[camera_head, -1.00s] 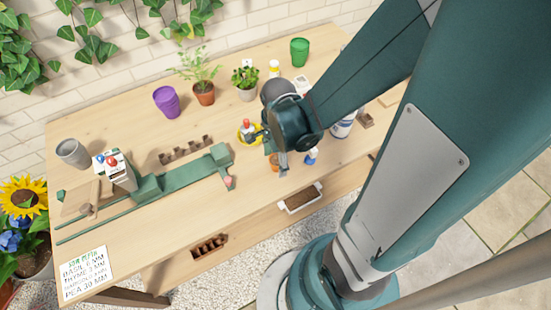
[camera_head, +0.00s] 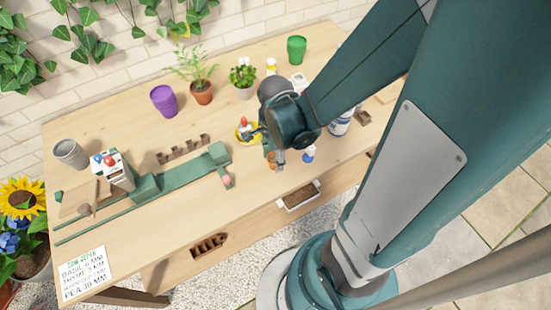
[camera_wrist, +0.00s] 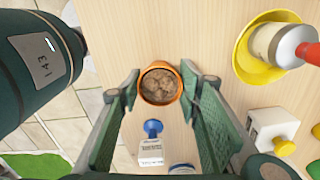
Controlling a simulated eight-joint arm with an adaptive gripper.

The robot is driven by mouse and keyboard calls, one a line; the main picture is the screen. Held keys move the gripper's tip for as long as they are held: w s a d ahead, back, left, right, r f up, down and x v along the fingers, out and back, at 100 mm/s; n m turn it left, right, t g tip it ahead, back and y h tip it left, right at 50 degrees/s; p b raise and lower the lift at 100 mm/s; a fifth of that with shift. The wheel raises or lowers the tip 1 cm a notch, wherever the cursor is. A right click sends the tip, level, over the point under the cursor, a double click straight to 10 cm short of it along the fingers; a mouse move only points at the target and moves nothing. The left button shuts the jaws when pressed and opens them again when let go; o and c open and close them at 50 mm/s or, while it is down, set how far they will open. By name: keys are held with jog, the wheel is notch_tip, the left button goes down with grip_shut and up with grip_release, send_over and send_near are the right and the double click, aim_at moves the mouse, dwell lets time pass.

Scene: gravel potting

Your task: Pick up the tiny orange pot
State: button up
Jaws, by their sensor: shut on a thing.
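The tiny orange pot (camera_wrist: 160,101) is filled with brown, lumpy material and sits between my fingertips in the wrist view. My gripper (camera_wrist: 160,84) is shut on the pot, with a green-grey finger at each side of its rim. In the head view, my gripper (camera_head: 275,158) is low over the table's front part, and only a bit of the orange pot (camera_head: 271,157) shows beside the fingers. I cannot tell whether the pot's base touches the table.
A yellow saucer (camera_wrist: 243,62) holding a red-topped container stands right of the pot in the wrist view. A white box (camera_wrist: 270,124) and a blue-topped bottle (camera_wrist: 151,148) are close by. A green rail fixture (camera_head: 190,177) lies left on the wooden table (camera_head: 120,230).

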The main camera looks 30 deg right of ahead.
jog(key=shift+r, duration=0.1)
jog(key=shift+r+p, duration=1.55)
jog(key=shift+r, duration=3.3)
